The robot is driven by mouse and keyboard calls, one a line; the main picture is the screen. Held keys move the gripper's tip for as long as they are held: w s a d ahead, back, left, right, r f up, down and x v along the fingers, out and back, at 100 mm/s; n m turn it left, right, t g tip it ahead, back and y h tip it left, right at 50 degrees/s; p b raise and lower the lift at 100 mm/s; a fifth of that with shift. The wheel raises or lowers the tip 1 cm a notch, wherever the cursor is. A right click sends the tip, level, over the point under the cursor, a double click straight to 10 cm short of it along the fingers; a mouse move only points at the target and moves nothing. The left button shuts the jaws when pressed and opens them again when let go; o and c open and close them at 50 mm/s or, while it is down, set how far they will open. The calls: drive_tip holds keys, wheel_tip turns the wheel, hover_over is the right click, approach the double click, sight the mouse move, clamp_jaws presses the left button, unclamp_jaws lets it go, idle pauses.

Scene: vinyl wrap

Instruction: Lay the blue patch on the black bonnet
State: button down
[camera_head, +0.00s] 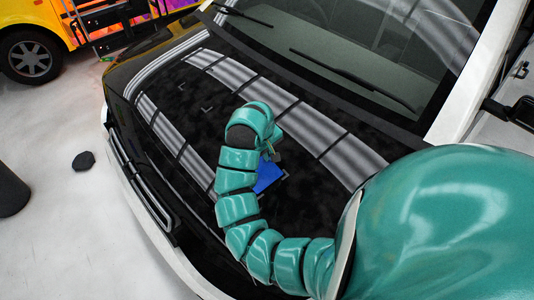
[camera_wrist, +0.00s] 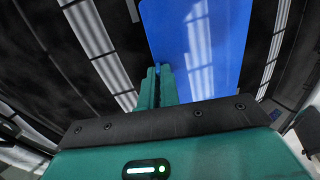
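The blue patch (camera_head: 268,175) is a flat blue sheet over the black bonnet (camera_head: 310,200), partly hidden by my teal arm in the head view. In the wrist view the patch (camera_wrist: 205,45) reaches from my fingertips to the top edge, with the dark bonnet (camera_wrist: 75,75) behind it. My gripper (camera_wrist: 158,75) has its two teal fingers together at the near edge of the patch, holding it. In the head view my gripper (camera_head: 268,153) is mostly hidden behind my wrist. I cannot tell whether the patch touches the bonnet.
The windscreen (camera_head: 350,45) with wipers (camera_head: 350,78) lies behind the bonnet. Pale corner marks (camera_head: 195,95) show on the bonnet's far left. A colourful vehicle (camera_head: 60,30) stands at the back left. A dark lump (camera_head: 83,160) and a dark cylinder (camera_head: 10,190) are on the floor.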

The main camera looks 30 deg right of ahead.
drive_tip(key=shift+d+f, duration=0.1)
drive_tip(key=shift+f, duration=0.3)
drive_tip(key=shift+f, duration=0.1)
idle(2.1)
drive_tip(key=c, duration=1.6)
unclamp_jaws()
drive_tip(key=shift+o, duration=0.2)
drive_tip(key=p+v, duration=0.9)
drive_tip(key=v, duration=0.8)
drive_tip(key=shift+r, duration=0.25)
drive_tip(key=shift+f, duration=0.15)
